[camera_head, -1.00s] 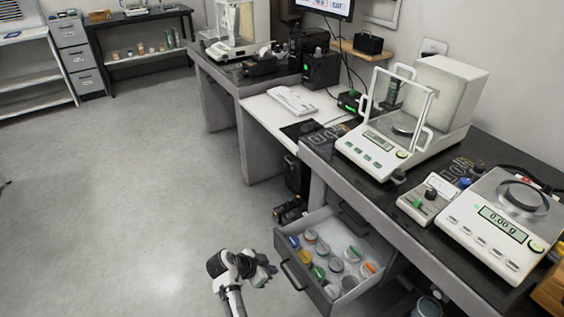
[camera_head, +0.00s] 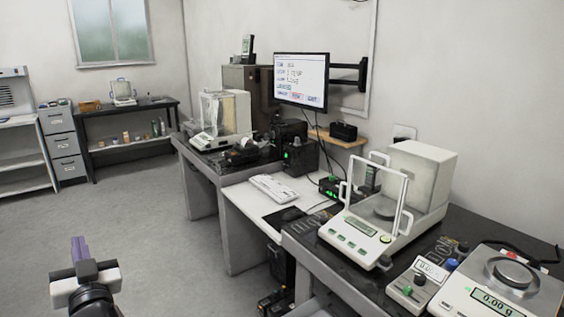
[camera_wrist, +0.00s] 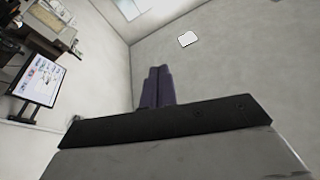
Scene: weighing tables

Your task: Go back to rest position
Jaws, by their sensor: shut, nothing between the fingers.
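My gripper (camera_head: 80,249) is at the lower left of the head view, raised over open floor and pointing upward. Its two purple fingers are together with nothing between them. In the wrist view the shut fingers (camera_wrist: 157,87) stand against the bare wall and ceiling area. The gripper touches nothing and is well to the left of the tables.
At right, the dark weighing table (camera_head: 340,272) bears a balance with a glass draft shield (camera_head: 365,225) and a second balance (camera_head: 495,290). A white desk (camera_head: 243,203) with a keyboard (camera_head: 274,188) and a monitor (camera_head: 301,81) stand beyond. The floor (camera_head: 165,225) at left is clear.

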